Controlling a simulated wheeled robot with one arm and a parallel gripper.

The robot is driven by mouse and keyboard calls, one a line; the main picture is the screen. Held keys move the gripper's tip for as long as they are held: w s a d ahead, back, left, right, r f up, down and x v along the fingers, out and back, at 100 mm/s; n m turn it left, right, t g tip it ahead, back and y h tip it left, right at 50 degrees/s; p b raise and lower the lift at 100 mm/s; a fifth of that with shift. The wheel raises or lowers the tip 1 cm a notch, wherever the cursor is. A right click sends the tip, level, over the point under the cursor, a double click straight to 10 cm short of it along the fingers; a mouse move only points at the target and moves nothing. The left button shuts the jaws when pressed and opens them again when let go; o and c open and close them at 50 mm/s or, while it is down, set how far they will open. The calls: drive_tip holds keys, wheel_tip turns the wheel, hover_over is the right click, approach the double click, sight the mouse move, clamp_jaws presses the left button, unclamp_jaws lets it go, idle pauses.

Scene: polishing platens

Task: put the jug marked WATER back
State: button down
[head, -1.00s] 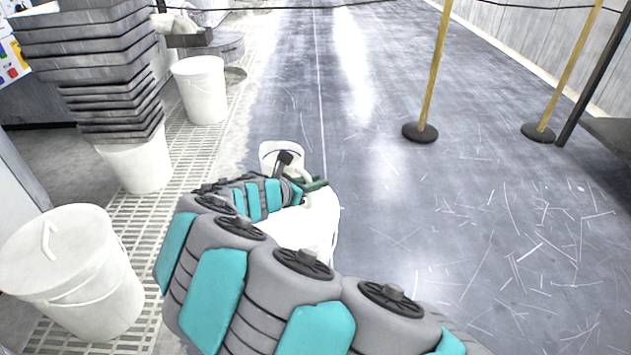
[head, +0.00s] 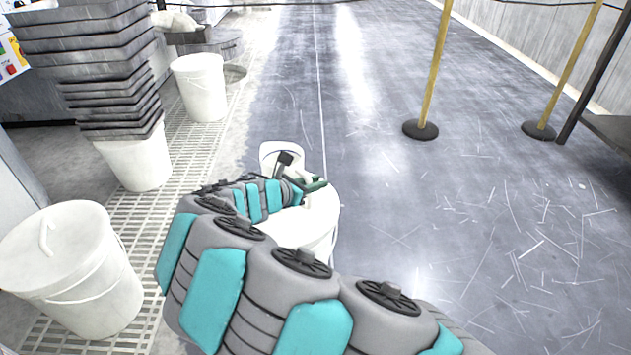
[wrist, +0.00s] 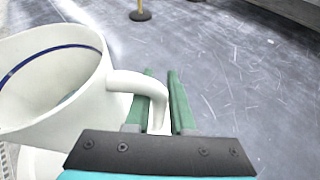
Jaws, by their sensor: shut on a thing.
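A white jug (wrist: 62,85) with a blue line inside its rim fills the left of the wrist view. Its handle (wrist: 135,82) runs between the green fingers of my gripper (wrist: 162,102), which is shut on it. In the head view the jug (head: 281,149) is small, near the middle, partly hidden behind my gripper (head: 315,185). The jug is held up, its open mouth showing. No WATER marking shows on the side I see.
A lidded white bucket (head: 72,270) stands at the left on a floor grating (head: 150,225). Behind it are stacked grey trays (head: 95,65) and another white bucket (head: 201,90). Yellow barrier posts (head: 436,75) stand at the right.

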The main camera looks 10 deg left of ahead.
drive_tip(key=shift+f, duration=0.55)
drive_tip(key=c, duration=0.7)
unclamp_jaws()
drive_tip(key=shift+s+a, duration=0.1)
